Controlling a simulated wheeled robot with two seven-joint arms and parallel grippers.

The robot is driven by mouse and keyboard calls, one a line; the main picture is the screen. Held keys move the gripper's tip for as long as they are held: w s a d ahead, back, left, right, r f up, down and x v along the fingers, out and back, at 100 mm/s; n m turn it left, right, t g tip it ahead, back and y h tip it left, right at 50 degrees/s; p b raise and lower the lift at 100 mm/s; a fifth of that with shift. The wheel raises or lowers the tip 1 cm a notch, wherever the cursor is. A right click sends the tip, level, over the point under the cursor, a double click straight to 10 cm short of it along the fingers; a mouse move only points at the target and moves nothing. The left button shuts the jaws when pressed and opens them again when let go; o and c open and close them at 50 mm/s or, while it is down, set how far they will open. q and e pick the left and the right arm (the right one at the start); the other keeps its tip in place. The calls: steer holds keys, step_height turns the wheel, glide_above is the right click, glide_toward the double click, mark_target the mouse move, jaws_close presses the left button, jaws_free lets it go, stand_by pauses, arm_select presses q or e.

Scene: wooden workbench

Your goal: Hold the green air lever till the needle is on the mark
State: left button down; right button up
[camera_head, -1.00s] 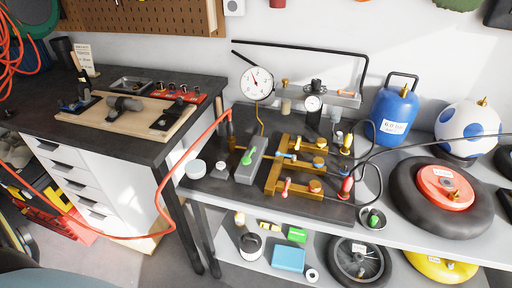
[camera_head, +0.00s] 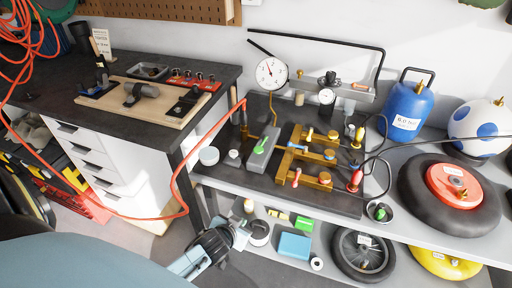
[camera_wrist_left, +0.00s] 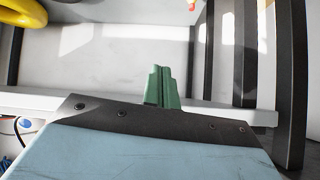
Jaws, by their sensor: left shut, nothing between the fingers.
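My right gripper is not in view.
Brass valve manifold (camera_head: 312,157) stands right of the lever. A white round lid (camera_head: 209,156) lies to its left. An orange hose (camera_head: 181,185) hangs in front at the left. The lower shelf holds a blue box (camera_head: 295,246) and a wheel (camera_head: 362,254).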

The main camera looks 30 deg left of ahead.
mark_target(262, 145)
arm_select(q)
steer(key=w+a+r+n+t+y, duration=0.1)
steer(key=w+r+t, duration=0.1)
steer(key=r, duration=1)
steer(key=w+a+r+n+t, duration=0.1)
steer(key=w+r+t, duration=0.2)
steer(key=r, duration=0.8)
steer(key=shift+w+r+y+p, duration=0.35)
steer(key=shift+w+y+p, duration=0.05)
steer(key=shift+w, duration=0.2)
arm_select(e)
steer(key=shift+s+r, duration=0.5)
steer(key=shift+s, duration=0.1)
arm_select(q)
steer(key=shift+a, duration=0.1)
